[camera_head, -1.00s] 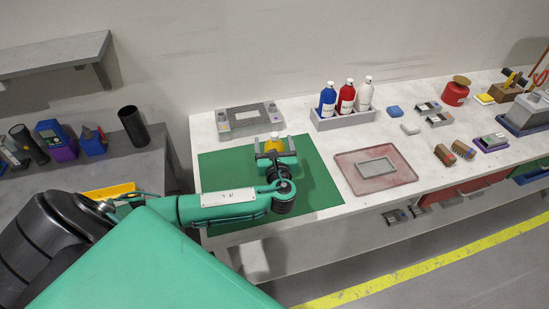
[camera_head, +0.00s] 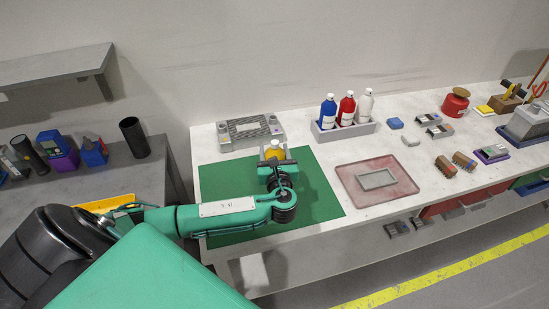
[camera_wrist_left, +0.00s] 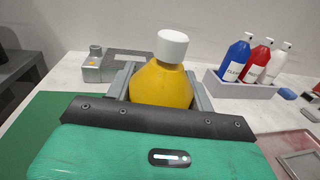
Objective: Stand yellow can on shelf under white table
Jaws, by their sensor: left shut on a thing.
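The yellow can (camera_head: 274,153) has a white cap and stands upright over the green mat on the white table (camera_head: 300,160). My left gripper (camera_head: 274,165) is shut on the can, one finger on each side. In the left wrist view the can (camera_wrist_left: 162,85) shows between the fingers; its lower part is hidden behind the gripper body. I cannot tell whether its base touches the mat. The shelf under the table (camera_head: 330,262) shows as a grey board below the front edge, partly in shadow. My right gripper is not in view.
The green mat (camera_head: 320,195) is otherwise clear. A grey jig plate (camera_head: 250,131) lies behind the can. A rack (camera_head: 345,131) with blue, red and white bottles stands to the right. A reddish tray (camera_head: 375,188) lies right of the mat. Small grey parts (camera_head: 397,227) sit below the table's front edge.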

